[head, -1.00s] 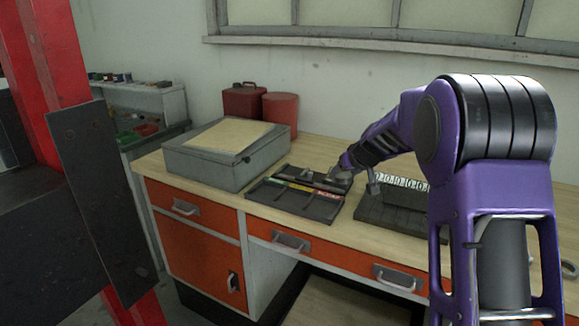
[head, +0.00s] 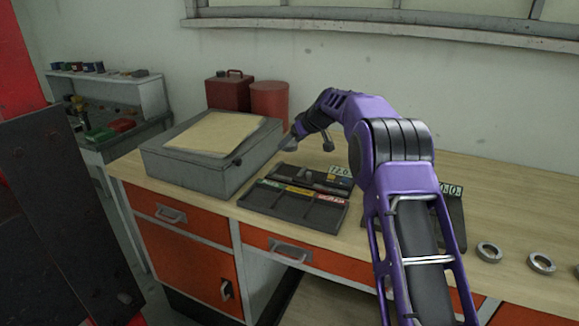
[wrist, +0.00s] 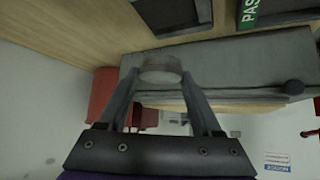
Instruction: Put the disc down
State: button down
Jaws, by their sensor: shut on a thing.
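My gripper (head: 294,139) is shut on a grey metal disc (wrist: 160,64), held between the fingertips in the wrist view. In the head view my gripper hangs in the air near the right edge of the grey box (head: 170,160); the disc is too small to make out well there. Right of the box, a black sorting tray (head: 316,213) lies on the bench, with green, yellow and red label strips across it. The green label (wrist: 249,14) also shows at the top of the wrist view.
A black rack (head: 453,222) with number tags is partly hidden behind my arm. A red can (head: 229,92) and a red cylinder (head: 269,104) stand behind the box. The wooden bench top (head: 500,195) is clear at the back right.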

notch_tip(320, 180, down, 8)
jog(key=shift+r, duration=0.1)
dwell(0.4)
jog(key=shift+f+b, duration=0.2)
jog(key=shift+b, duration=0.1)
jog(key=shift+c, duration=0.3)
grip_release()
jog(key=shift+r, duration=0.15)
jog(key=b+v, duration=0.1)
jog(key=v, duration=1.1)
jog(key=shift+s, duration=0.1)
